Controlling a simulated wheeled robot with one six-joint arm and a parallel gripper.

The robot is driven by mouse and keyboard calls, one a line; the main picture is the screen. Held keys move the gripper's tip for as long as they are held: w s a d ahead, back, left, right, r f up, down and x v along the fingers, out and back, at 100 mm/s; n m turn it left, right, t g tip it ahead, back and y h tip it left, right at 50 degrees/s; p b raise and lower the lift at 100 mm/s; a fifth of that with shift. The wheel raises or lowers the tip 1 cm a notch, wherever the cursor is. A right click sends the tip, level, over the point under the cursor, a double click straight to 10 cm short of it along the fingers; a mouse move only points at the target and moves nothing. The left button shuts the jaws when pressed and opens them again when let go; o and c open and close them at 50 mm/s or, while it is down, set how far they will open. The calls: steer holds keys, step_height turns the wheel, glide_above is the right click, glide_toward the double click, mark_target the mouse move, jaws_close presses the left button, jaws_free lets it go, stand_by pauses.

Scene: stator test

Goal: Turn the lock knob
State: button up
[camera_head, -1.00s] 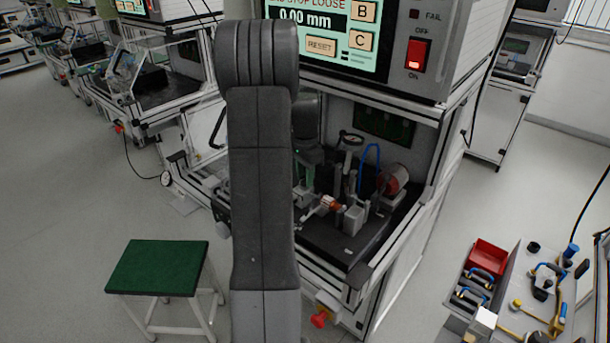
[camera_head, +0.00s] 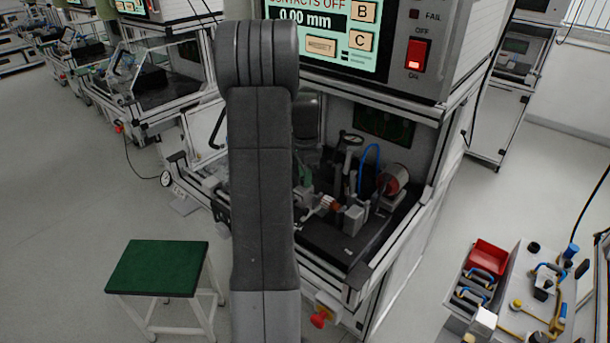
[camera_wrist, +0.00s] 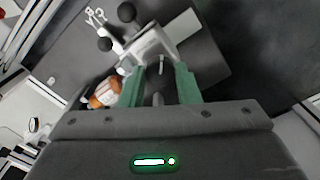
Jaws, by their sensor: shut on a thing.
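My gripper (camera_wrist: 160,72) shows in the wrist view with its two green fingers around a small grey part of a pale grey clamp block (camera_wrist: 150,45). This part appears to be the lock knob, but the fingers hide most of it. I cannot tell how far it is turned. In the head view my arm hides most of the gripper. An orange-and-white wound part (camera_wrist: 104,93) lies left of the fingers, and it also shows in the head view (camera_head: 330,203). The test machine's screen (camera_head: 322,30) reads "CONTACTS OFF" and "0.00 mm".
Two black ball knobs (camera_wrist: 127,12) stand just beyond the block. In the head view a dial gauge (camera_head: 351,139), a blue hose (camera_head: 370,156) and a red-faced cylinder (camera_head: 392,182) crowd the fixture. A green-topped stool (camera_head: 158,267) stands at front left; a red bin (camera_head: 488,257) is at right.

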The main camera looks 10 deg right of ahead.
steer(key=o, duration=1)
steer(key=shift+c, duration=0.2)
steer(key=shift+r, duration=0.1)
step_height(320, 180, up, 14)
steer(key=b, duration=0.1)
steer(key=shift+f, duration=0.25)
step_height(320, 180, down, 14)
steer(key=shift+r+p, duration=0.15)
steer(key=shift+p, duration=0.35)
steer(key=shift+r, duration=0.1)
